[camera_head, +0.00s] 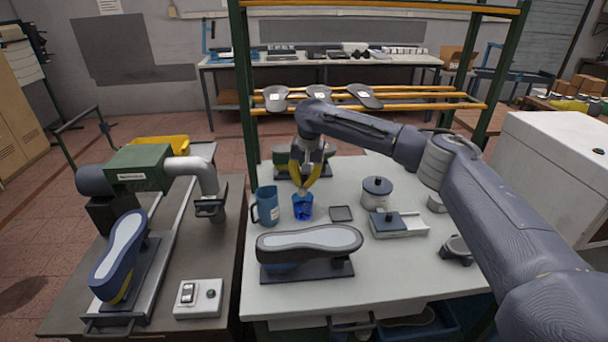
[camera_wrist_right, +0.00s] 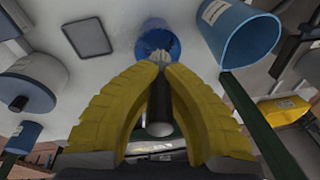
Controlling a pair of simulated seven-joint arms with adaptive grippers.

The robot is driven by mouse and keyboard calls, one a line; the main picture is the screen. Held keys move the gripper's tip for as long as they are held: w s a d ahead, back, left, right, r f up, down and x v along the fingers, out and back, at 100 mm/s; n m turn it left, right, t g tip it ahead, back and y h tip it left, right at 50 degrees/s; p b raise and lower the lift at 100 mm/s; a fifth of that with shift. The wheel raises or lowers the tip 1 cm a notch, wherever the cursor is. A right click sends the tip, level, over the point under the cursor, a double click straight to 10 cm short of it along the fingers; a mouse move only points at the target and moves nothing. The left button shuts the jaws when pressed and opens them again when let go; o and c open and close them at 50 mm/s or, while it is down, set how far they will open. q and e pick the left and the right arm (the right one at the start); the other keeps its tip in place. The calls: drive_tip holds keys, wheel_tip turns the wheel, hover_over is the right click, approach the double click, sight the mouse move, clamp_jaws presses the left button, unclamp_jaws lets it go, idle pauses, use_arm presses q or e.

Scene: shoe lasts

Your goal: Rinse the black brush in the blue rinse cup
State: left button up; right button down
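The blue rinse cup (camera_head: 303,208) stands on the white table, left of a small dark square tray (camera_head: 341,213); it also shows in the right wrist view (camera_wrist_right: 157,31). My right gripper (camera_head: 306,184) is directly above the cup, pointing down. In the wrist view its yellow fingers (camera_wrist_right: 161,66) come together around the black brush (camera_wrist_right: 160,100), whose dark handle with a pale rounded end lies between them. My left gripper is not in view.
A larger blue mug (camera_head: 267,206) stands close left of the cup. A shoe last (camera_head: 309,241) lies in front. A lidded jar (camera_head: 377,193) and a grey-lidded box (camera_head: 399,224) stand right.

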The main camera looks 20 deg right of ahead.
sight(304, 187)
drive_tip(key=shift+f, duration=3.15)
drive_tip(key=shift+s+f, duration=0.2)
drive_tip(key=shift+f, duration=0.8)
drive_tip(key=shift+a, duration=0.1)
drive_tip(key=shift+w+r, duration=0.2)
drive_tip(key=shift+r, duration=5.05)
drive_tip(key=shift+r, duration=0.15)
drive_tip(key=shift+r, duration=1.9)
